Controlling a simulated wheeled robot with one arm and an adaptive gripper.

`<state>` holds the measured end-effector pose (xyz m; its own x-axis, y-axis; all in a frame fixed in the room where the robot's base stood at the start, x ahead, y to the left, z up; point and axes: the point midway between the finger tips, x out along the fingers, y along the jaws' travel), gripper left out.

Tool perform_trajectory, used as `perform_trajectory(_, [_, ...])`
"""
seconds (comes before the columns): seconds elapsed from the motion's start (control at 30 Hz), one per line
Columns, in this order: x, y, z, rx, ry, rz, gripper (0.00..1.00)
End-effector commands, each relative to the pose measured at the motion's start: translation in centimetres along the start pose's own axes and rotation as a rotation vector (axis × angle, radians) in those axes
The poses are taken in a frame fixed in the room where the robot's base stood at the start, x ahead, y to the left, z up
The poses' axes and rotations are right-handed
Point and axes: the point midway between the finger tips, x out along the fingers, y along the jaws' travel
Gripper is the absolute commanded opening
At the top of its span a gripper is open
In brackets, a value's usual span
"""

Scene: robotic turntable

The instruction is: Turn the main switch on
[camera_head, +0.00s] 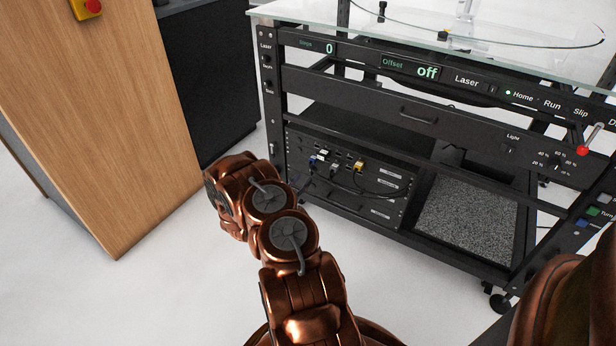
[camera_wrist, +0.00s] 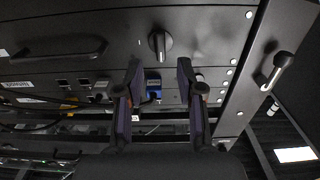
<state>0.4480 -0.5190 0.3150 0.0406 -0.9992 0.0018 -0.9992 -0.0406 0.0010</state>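In the wrist view a rotary switch (camera_wrist: 159,43) with a pale grip bar sits on a black panel. The bar looks roughly upright in the picture. No label naming it is readable. My gripper (camera_wrist: 158,68) is open and empty, with one finger on each side below the switch in the picture. The fingers appear apart from the switch. In the head view my arm reaches toward the left side of the black rack (camera_head: 277,110), and the gripper and this switch are hidden there.
Blue and grey plugs (camera_wrist: 153,86) with cables sit behind the fingers. A lever handle (camera_wrist: 277,70) is on the right. The head view shows a rack unit with cables (camera_head: 345,185), a red-knobbed lever (camera_head: 583,150), a wooden cabinet (camera_head: 110,120) and clear white floor between.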

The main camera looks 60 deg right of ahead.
Motion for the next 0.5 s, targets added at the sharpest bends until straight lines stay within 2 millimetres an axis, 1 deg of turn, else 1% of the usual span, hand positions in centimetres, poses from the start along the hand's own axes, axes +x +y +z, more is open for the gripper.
perform_trajectory(0.03, [0.7,0.0,0.2,0.003,0.001,0.001,0.38])
perform_trajectory(0.2, [2.6,0.1,0.2,0.004,-0.001,0.002,0.38])
perform_trajectory(0.3, [3.5,0.0,0.2,0.003,-0.002,0.001,0.38])
perform_trajectory(0.5, [4.5,0.0,0.1,0.001,-0.003,-0.001,0.38])
